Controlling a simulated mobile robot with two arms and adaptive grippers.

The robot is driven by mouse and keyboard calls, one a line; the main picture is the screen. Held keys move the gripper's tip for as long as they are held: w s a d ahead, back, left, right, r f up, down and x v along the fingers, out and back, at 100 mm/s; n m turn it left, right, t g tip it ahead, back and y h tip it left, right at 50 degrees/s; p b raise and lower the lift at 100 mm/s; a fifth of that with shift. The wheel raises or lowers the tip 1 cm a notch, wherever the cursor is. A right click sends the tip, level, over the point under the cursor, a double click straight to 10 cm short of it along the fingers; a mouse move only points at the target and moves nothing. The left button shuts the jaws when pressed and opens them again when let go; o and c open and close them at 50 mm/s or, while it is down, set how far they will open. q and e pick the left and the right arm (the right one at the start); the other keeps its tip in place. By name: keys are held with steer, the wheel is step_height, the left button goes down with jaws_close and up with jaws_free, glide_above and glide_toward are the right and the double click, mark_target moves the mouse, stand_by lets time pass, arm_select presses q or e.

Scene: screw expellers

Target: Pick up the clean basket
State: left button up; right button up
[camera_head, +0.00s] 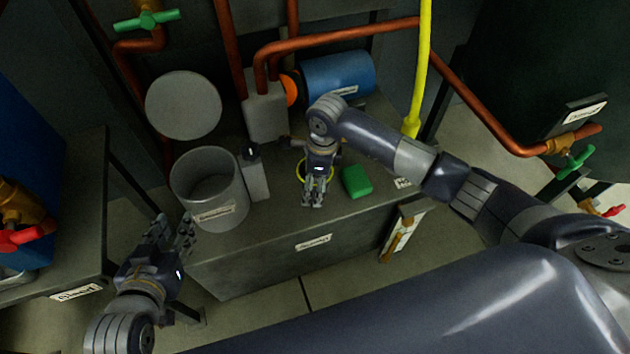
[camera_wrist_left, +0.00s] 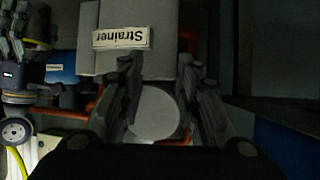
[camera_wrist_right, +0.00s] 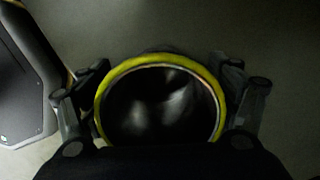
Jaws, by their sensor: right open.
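A round basket with a yellow rim (camera_head: 329,178) stands on the grey bench, mostly hidden by my right gripper. In the right wrist view the basket (camera_wrist_right: 160,105) is seen from above, with a dark, shiny inside. My right gripper (camera_head: 313,203) points down over it and is open, with one finger (camera_wrist_right: 78,115) on each side of the rim. I cannot tell whether the fingers touch it. My left gripper (camera_head: 172,228) is open and empty in front of the grey strainer pot (camera_head: 208,190). The pot's label (camera_wrist_left: 121,37) shows upside down in the left wrist view.
A round grey lid (camera_head: 183,105) is raised behind the pot. A green block (camera_head: 356,181) lies right of the basket on the bench (camera_head: 265,252). A blue cylinder (camera_head: 338,78), copper pipes (camera_head: 335,35) and a yellow hose (camera_head: 421,75) stand behind.

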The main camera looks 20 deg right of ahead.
steer(key=c, duration=1.3)
steer(key=shift+o, duration=0.2)
steer(key=shift+r, duration=0.1)
